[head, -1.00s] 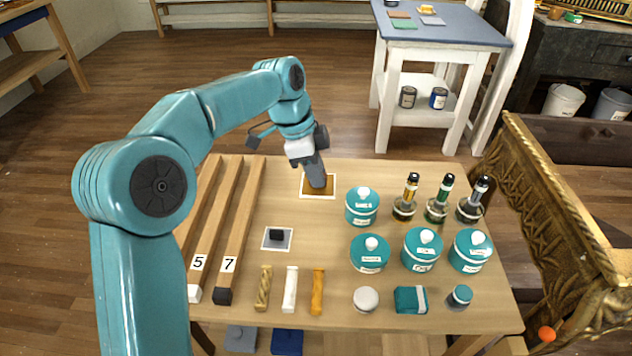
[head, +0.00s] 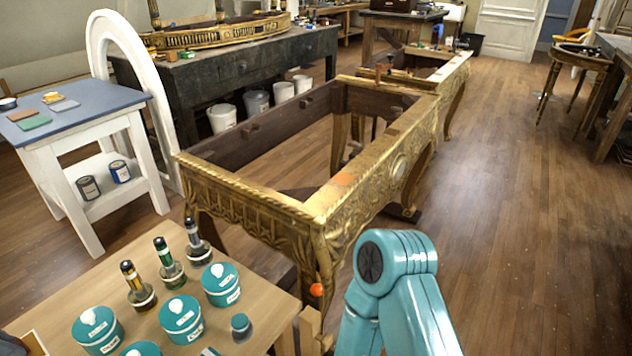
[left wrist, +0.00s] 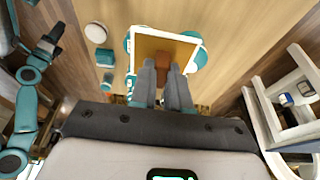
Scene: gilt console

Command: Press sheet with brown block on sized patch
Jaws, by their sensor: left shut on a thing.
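In the left wrist view, my left gripper (left wrist: 163,72) is shut on a brown block (left wrist: 163,58). A gold-ochre square sheet (left wrist: 148,45) with a pale border lies against the block's far side, off the table, with teal jars partly hidden behind it. In the head view, an orange patch (head: 343,179) lies on top of the gilt console's front rail (head: 325,205); I cannot tell whether it is the sized patch. My right arm rises at the lower right there. My right gripper (left wrist: 52,36) shows at the left of the wrist view; its jaw opening is unclear.
Teal lidded jars (head: 182,318) and dark-capped bottles (head: 170,262) crowd the table near the console. An orange ball (head: 317,290) is at the console's near corner. A blue-topped stand (head: 75,108) is at left. Floor right of the console is clear.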

